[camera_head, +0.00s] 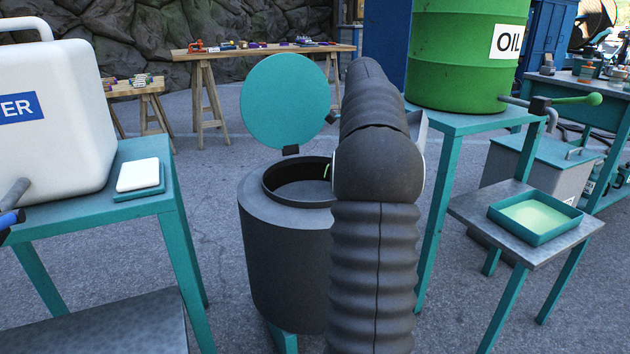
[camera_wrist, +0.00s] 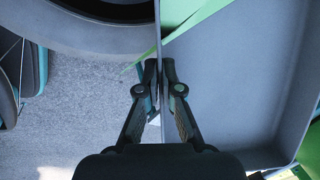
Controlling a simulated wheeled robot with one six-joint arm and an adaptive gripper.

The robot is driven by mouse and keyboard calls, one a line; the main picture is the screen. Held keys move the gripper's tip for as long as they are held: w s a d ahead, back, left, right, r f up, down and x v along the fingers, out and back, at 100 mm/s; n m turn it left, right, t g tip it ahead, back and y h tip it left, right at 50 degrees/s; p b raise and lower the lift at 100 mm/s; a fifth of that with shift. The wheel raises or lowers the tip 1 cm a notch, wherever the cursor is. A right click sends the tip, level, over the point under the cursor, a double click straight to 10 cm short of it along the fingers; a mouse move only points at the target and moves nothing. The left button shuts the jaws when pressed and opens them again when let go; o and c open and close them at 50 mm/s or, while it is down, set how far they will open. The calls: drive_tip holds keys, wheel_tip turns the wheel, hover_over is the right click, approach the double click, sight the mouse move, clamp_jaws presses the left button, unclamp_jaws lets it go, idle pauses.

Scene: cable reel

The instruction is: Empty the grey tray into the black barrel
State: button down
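The grey tray (camera_wrist: 235,75) fills the right of the wrist view, with mostly bare grey inside. Green shows at its upper and right edges; I cannot tell whether this is contents. My gripper (camera_wrist: 159,68) is shut on the tray's thin wall, beside the barrel rim. In the head view my arm hides the gripper and most of the tray.
A teal table (camera_head: 150,200) with a white water container (camera_head: 55,120) stands left. A green oil drum (camera_head: 460,55) sits on a teal stand at right. A low table (camera_head: 470,215) there holds a teal tray (camera_head: 530,235) of pale green liquid.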

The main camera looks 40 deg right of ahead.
drive_tip(key=shift+w+a+g+h+b, duration=0.3)
drive_tip(key=shift+w+a+h+b, duration=0.35)
drive_tip(key=shift+a+b, duration=0.4)
idle(1.0)
drive_tip(key=shift+w+a+r+n+g+h+b, duration=0.1)
drive_tip(key=shift+w+a+r+g+h+b, duration=0.3)
drive_tip(key=shift+h, duration=0.2)
drive_tip(key=shift+w+a+r+n+g+h+b, duration=0.1)
drive_tip(key=shift+w+a+r+g+h+b, duration=0.1)
drive_tip(key=shift+a+r+g+h+b, duration=0.3)
drive_tip(key=shift+w+a+r+n+g+h+b, duration=0.1)
drive_tip(key=shift+w+a+r+g+h+b, duration=0.15)
drive_tip(key=shift+a+r+h+b, duration=0.35)
idle(2.0)
drive_tip(key=shift+w+a+r+g+h+b, duration=0.25)
drive_tip(key=shift+w+a+g+h, duration=0.15)
drive_tip(key=shift+h, duration=0.3)
drive_tip(key=shift+w+a+r+g+h+b, duration=0.15)
drive_tip(key=shift+w+a+r+g+h, duration=0.1)
drive_tip(key=shift+w+a+h, duration=0.3)
idle(1.0)
